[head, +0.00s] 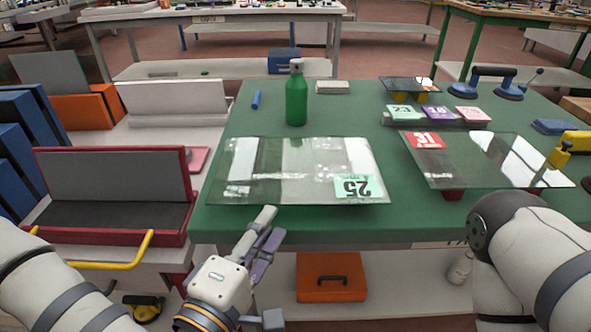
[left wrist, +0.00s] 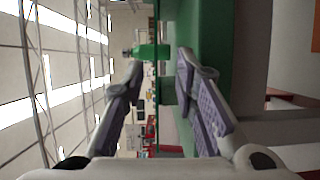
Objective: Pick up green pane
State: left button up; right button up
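The green pane (head: 300,170), a clear glass sheet with a green label marked 25 (head: 353,187), lies flat at the front left of the green table (head: 330,232), its front edge near the table edge. My left gripper (head: 272,223) is open and empty, just in front of the pane's front edge. In the left wrist view, my left gripper's fingers (left wrist: 158,75) stand apart, and a thin green edge-on line, apparently the pane, shows between them without visible contact. My right arm shows at the right, but its gripper is out of view.
A pane with red label 31 (head: 470,160) lies to the right, on a raised support. A red-edged bin (head: 110,195) is left.

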aim_at(296, 179)
pick_arm(q)
jog(key=x, duration=1.2)
jog(key=shift+w+r, duration=0.15)
jog(key=shift+r, duration=0.1)
grip_shut()
jog(key=shift+r, duration=0.1)
